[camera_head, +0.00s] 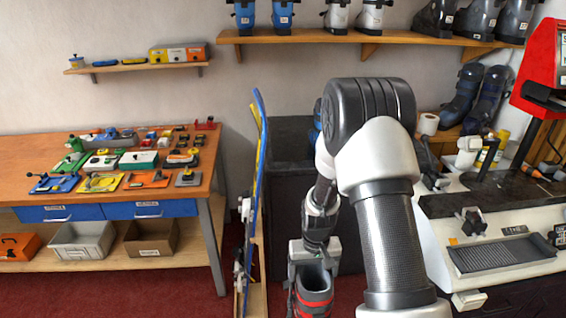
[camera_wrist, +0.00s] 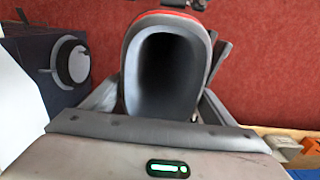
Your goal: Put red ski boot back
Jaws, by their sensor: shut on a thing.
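The red ski boot (camera_head: 314,292) has grey and dark parts and hangs upright below my gripper (camera_head: 315,254) at the bottom middle of the head view. My gripper is shut on the boot near its top. In the wrist view the boot's open top (camera_wrist: 168,65) fills the middle, with a red rim and a grey lining, between the two fingers. The boot's lower part is cut off by the head view's bottom edge. I cannot tell whether it touches anything below.
Blue and yellow skis (camera_head: 252,200) stand upright just left of the boot. A wall shelf (camera_head: 320,37) holds several blue, white and dark boots. A wooden workbench (camera_head: 120,200) with bindings is at left; a machine (camera_head: 500,230) is at right. Red floor (camera_head: 180,295) shows between.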

